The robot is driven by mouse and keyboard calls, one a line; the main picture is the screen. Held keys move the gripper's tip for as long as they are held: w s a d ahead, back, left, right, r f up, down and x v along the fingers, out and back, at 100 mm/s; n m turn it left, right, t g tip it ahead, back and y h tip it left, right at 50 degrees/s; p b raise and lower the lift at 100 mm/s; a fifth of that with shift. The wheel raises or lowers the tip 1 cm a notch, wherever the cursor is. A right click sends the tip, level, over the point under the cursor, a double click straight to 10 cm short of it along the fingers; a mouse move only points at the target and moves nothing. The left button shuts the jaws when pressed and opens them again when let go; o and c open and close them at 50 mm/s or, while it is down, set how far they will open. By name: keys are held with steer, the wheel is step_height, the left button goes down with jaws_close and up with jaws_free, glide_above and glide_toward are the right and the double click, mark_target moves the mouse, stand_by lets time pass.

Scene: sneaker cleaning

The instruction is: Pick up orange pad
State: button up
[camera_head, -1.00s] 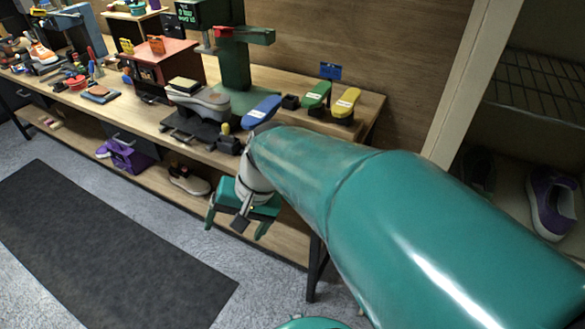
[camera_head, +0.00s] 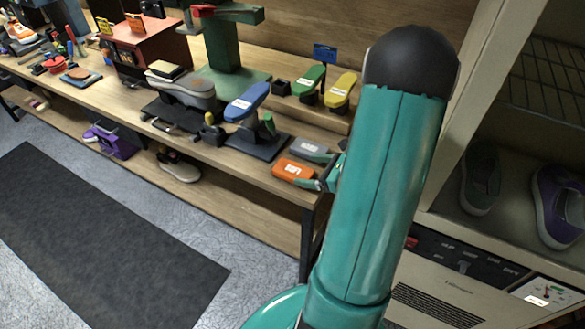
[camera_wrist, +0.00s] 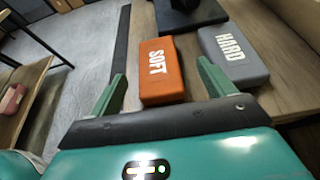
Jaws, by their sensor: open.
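The orange pad (camera_head: 293,170) lies flat near the front right corner of the workbench in the head view. In the wrist view the orange pad (camera_wrist: 161,70) carries the word SOFT and lies ahead of my gripper. My gripper (camera_wrist: 160,82) is open, with one green finger on each side of the pad's near part; I cannot tell whether either touches it. In the head view my gripper (camera_head: 328,174) is partly hidden by my arm, just right of the pad. A grey pad (camera_wrist: 233,54) marked HARD lies just right of the orange pad.
The grey pad (camera_head: 311,150) lies behind the orange one in the head view. A cabinet (camera_head: 445,270) is at right.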

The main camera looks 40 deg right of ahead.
mark_target(293, 170)
steer(key=x, duration=0.6)
steer(key=shift+a+f, duration=0.15)
steer(key=shift+a, duration=0.1)
steer(key=shift+s, duration=0.1)
steer(key=shift+c, duration=0.4)
steer(key=c, duration=1)
